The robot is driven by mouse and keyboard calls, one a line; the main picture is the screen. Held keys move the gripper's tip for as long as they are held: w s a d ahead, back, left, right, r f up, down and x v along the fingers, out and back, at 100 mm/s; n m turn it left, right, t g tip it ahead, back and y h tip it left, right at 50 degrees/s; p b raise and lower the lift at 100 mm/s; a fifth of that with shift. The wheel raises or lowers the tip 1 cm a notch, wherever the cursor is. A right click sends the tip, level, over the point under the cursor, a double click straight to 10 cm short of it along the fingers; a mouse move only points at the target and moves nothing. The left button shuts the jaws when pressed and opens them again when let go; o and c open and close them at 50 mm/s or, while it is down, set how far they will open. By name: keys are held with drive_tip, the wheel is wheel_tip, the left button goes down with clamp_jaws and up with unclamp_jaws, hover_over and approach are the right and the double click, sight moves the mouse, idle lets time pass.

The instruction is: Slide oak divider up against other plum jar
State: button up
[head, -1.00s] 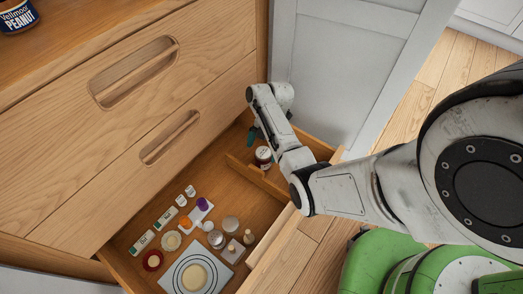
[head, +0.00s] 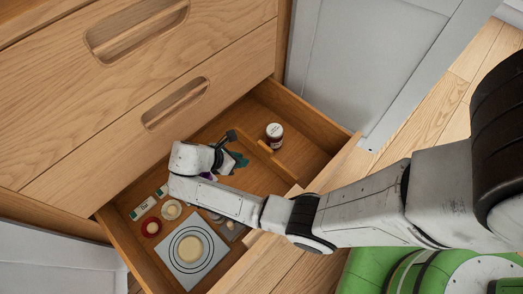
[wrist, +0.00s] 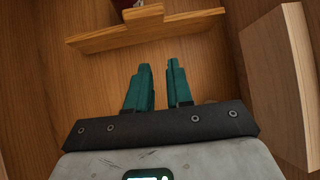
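The oak divider (head: 279,166) is a low wooden strip standing across the open drawer, and it also shows ahead of my fingers in the wrist view (wrist: 150,33). A jar with a white lid and dark plum label (head: 274,136) stands beyond the divider, apart from it in the head view. Its dark red edge shows at the top of the wrist view (wrist: 122,3). My gripper (head: 236,160) is inside the drawer, on the near-left side of the divider. In the wrist view its teal fingers (wrist: 158,66) are apart and empty, short of the divider.
The drawer's right wall (wrist: 278,85) stands close to the right of my gripper. Small jars, boxes and a grey plate with circles (head: 193,250) fill the drawer's left part, partly hidden by my arm. Bare drawer floor lies around the divider and jar.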

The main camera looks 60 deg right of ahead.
drive_tip(key=a, duration=0.1)
drive_tip(key=a+h, duration=0.1)
drive_tip(key=a+t+h, duration=0.1)
drive_tip(key=shift+w+r, duration=0.25)
drive_tip(key=shift+r, duration=0.15)
clamp_jaws()
drive_tip(key=b, duration=0.6)
approach(266, 147)
drive_tip(key=f, duration=0.2)
drive_tip(key=d+f, duration=0.2)
drive_tip(key=f, duration=0.1)
drive_tip(key=shift+s+f, duration=0.35)
drive_tip(key=shift+s, duration=0.05)
drive_tip(key=shift+s+d+r, duration=0.1)
drive_tip(key=shift+s+d, duration=0.05)
drive_tip(key=shift+d, duration=0.4)
drive_tip(key=shift+d+r, duration=0.1)
drive_tip(key=shift+d, duration=0.05)
drive_tip(key=d+p, duration=0.1)
drive_tip(key=s+d+p, duration=0.1)
drive_tip(key=d, duration=0.1)
drive_tip(key=shift+d+r, duration=0.1)
drive_tip(key=shift+d, duration=0.05)
drive_tip(key=shift+d+f, duration=0.2)
